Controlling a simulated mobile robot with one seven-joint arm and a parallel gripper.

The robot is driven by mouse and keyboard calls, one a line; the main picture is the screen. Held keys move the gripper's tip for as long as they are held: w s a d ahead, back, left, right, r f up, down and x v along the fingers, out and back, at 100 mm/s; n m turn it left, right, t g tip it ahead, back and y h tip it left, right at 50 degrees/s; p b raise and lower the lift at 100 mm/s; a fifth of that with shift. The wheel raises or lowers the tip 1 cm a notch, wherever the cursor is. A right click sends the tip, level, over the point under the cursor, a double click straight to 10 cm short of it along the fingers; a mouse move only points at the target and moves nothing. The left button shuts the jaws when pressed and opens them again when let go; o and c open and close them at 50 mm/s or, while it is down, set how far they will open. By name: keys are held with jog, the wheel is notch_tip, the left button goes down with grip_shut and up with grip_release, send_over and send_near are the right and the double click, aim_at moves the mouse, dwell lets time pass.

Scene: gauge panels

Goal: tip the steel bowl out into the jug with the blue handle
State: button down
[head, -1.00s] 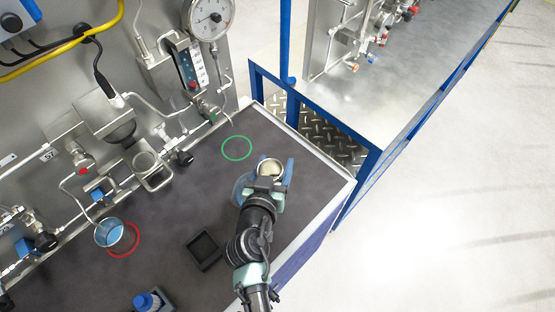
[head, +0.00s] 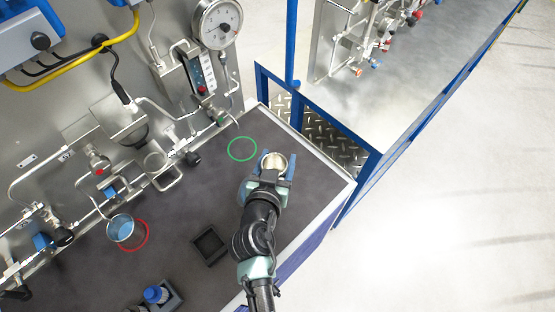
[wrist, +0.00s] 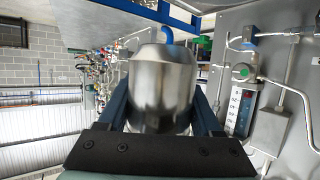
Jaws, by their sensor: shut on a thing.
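The steel bowl (head: 273,160) is held by my gripper (head: 270,172) over the right part of the dark bench, just right of the green ring. In the head view I see its pale inside from above. The bowl (wrist: 162,85) fills the middle of the wrist view, with a dark blue finger on each side. A clear, blue-tinted vessel (head: 121,229) stands at the left, overlapping the red ring; I cannot make out a handle on it. A curved blue piece (wrist: 167,36) shows behind the bowl in the wrist view; what it belongs to is hidden.
The bench carries a green ring (head: 242,149), a red ring (head: 146,240), an empty black tray (head: 209,246) and a blue-topped item (head: 155,294) in a dark holder. The gauge panel (head: 217,22) with pipes and valves borders the back.

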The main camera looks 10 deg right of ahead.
notch_tip(320, 180, up, 3)
jog(key=shift+f+p, duration=0.1)
jog(key=shift+p, duration=0.65)
jog(key=s+d+p, duration=0.1)
jog(key=d+p, duration=0.2)
jog(key=d, duration=0.4)
jog(key=shift+s+p, duration=0.15)
jog(key=shift+p, duration=0.15)
